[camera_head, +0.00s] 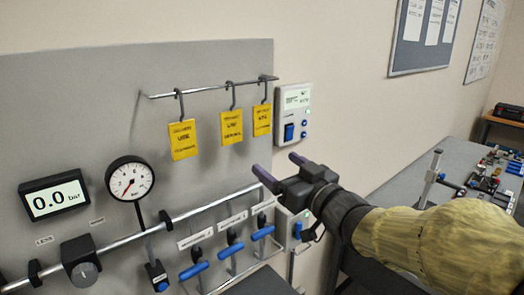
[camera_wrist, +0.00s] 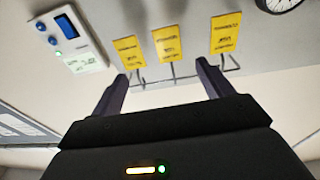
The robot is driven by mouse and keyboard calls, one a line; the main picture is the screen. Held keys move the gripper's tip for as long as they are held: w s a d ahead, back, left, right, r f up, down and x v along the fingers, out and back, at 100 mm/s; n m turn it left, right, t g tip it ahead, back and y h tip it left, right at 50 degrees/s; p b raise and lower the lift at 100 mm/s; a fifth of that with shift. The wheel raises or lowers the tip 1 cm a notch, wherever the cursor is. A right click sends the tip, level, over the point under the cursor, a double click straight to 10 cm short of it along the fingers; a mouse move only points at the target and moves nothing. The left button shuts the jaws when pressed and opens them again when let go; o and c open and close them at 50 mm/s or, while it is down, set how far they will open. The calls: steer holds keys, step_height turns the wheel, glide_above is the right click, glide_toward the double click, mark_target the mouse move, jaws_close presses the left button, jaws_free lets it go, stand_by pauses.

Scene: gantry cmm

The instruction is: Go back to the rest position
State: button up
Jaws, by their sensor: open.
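My gripper (camera_head: 280,169) is open and empty in the head view, its two dark fingers apart and pointing up and left toward the grey panel. It is right of the hanging yellow tags and below the small white control box (camera_head: 293,113). In the wrist view my gripper (camera_wrist: 165,78) shows with its fingers spread and nothing between them. The yellow tags show upside down past the fingertips, the middle tag (camera_wrist: 167,43) between them. My arm reaches in from the right in its yellow sleeve.
The grey panel (camera_head: 60,100) carries a hook rail with yellow tags (camera_head: 183,139), a dial gauge (camera_head: 130,178), a display reading 0.0 bar (camera_head: 54,197), and pipes with blue-handled valves (camera_head: 194,270). A grey table (camera_head: 400,178) with small parts stands right. A notice board (camera_head: 425,35) hangs behind.

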steer(key=d+f+m+g+h, duration=0.2)
steer(key=d+f+m+h, duration=0.15)
steer(key=f, duration=0.45)
steer(key=d+f+m+g+h, duration=0.25)
steer(key=f+h, duration=0.25)
steer(key=f, duration=0.3)
steer(key=s+f+g+h, duration=0.1)
steer(key=s+f+g, duration=0.8)
steer(key=s+f, duration=0.5)
steer(key=shift+s+d+f, duration=0.2)
steer(key=shift+f, duration=0.1)
steer(key=shift+w, duration=0.1)
